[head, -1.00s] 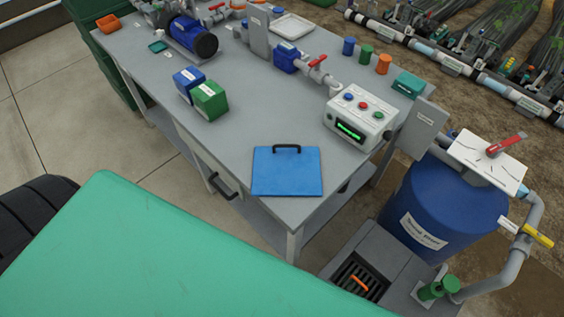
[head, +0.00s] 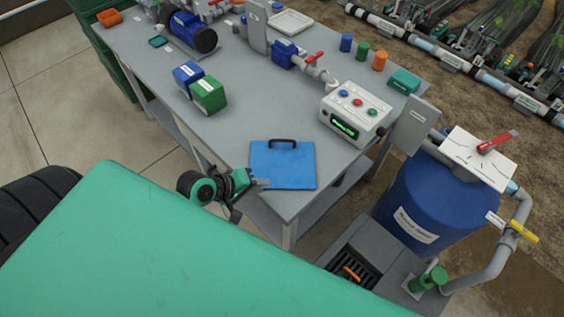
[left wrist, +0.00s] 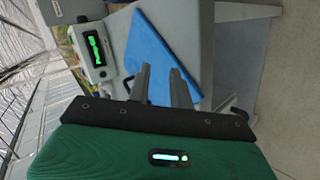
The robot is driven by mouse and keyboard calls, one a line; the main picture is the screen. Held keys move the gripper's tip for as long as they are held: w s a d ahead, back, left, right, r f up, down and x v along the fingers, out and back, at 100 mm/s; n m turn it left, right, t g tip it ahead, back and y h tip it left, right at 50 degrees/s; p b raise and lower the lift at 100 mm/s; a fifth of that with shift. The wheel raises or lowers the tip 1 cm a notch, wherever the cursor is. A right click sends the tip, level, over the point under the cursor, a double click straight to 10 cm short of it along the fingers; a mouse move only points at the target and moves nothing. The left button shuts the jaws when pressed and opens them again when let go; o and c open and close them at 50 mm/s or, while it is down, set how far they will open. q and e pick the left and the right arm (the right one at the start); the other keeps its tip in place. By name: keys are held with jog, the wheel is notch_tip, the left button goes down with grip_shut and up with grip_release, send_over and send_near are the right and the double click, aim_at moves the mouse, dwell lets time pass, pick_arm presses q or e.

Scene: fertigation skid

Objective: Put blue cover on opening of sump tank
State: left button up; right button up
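The blue cover (head: 300,168) lies flat on the grey table near its front corner, with a dark handle on its far edge. In the left wrist view the cover (left wrist: 155,50) lies ahead of the fingers. My left gripper (head: 262,183) is at the cover's left edge; I cannot tell whether it touches. Its two fingers (left wrist: 160,72) are apart with nothing clearly between them. A blue tank (head: 425,205) stands right of the table; its label is unreadable. My right gripper is out of view.
A white control box (head: 355,115) stands behind the cover. Blue (head: 187,74) and green (head: 208,95) boxes stand to the left on the table (head: 240,125). A drain grate (head: 355,270) with an orange item lies below. Grey pipe (head: 500,255) runs beside the tank.

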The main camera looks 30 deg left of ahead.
pick_arm(q)
jog(key=w+a+r+n+t, duration=0.2)
jog(key=w+a+n+t, duration=0.2)
jog(key=w+a+n, duration=0.35)
jog(key=n+p, duration=0.1)
send_near(281, 141)
jog(key=x, duration=0.3)
jog(key=shift+w+f, duration=0.25)
jog(key=shift+w, duration=0.05)
jog(key=shift+w+d+f, duration=0.1)
jog(key=shift+w+d, duration=0.1)
jog(key=shift+w, duration=0.1)
jog(key=p+x, duration=0.1)
jog(key=x, duration=0.3)
jog(key=shift+w+d+p, duration=0.1)
jog(key=shift+d+p, duration=0.1)
jog(key=shift+p, duration=0.1)
jog(key=shift+w+d+f, duration=0.1)
jog(key=shift+w+f, duration=0.05)
jog(key=shift+w, duration=0.1)
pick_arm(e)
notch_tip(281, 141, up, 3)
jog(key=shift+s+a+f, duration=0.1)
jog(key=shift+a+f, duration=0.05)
